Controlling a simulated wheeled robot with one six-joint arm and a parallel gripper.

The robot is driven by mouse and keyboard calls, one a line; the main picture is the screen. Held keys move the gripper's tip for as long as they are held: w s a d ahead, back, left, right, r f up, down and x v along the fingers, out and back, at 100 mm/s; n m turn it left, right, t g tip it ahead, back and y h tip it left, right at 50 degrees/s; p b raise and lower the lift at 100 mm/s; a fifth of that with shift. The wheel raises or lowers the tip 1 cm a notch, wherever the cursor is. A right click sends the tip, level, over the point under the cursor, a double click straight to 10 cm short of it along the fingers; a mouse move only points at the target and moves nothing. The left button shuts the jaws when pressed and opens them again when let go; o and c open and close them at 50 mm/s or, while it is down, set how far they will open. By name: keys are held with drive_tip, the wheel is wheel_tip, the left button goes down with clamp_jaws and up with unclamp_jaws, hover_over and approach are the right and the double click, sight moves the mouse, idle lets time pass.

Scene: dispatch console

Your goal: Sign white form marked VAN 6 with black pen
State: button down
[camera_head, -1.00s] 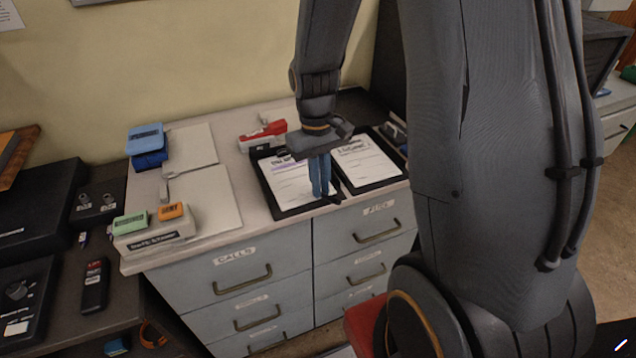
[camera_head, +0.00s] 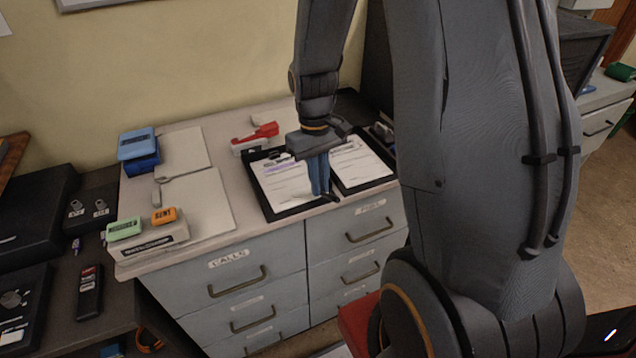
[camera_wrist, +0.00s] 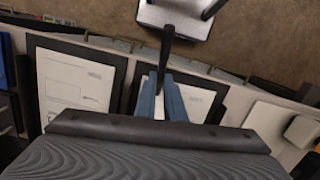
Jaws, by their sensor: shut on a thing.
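My gripper (camera_head: 318,190) is shut on a black pen (camera_wrist: 167,46), its blue fingers pointing down over the front right part of the left clipboard. In the head view the pen is a small dark shape at the fingertips. A white form (camera_head: 280,184) lies on the left black clipboard; part of it shows behind the fingers in the wrist view (camera_wrist: 202,98). A second white form (camera_head: 358,165) lies on the right clipboard and shows at left in the wrist view (camera_wrist: 75,85). The print is too small to tell which reads VAN 6. Pen contact with paper is unclear.
Both clipboards lie near the front edge of the drawer cabinet's top (camera_head: 215,240). A red stapler (camera_head: 256,136) stands behind them. Paper stacks (camera_head: 195,205), a blue box (camera_head: 138,148), and green and orange stamps (camera_head: 164,215) on a holder are at left.

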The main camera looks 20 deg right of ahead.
drive_tip(key=shift+w+d, duration=0.15)
drive_tip(key=shift+d, duration=0.3)
drive_tip(key=shift+a, duration=0.15)
drive_tip(key=shift+a+p, duration=0.35)
drive_tip(key=shift+p, duration=0.05)
drive_tip(key=shift+a, duration=0.1)
drive_tip(key=shift+s+a+p, duration=0.2)
drive_tip(key=shift+a+p, duration=0.1)
drive_tip(key=shift+a, duration=0.1)
drive_tip(key=shift+a, duration=0.15)
drive_tip(key=shift+a, duration=0.25)
drive_tip(key=shift+f, duration=0.1)
drive_tip(key=shift+p, duration=0.3)
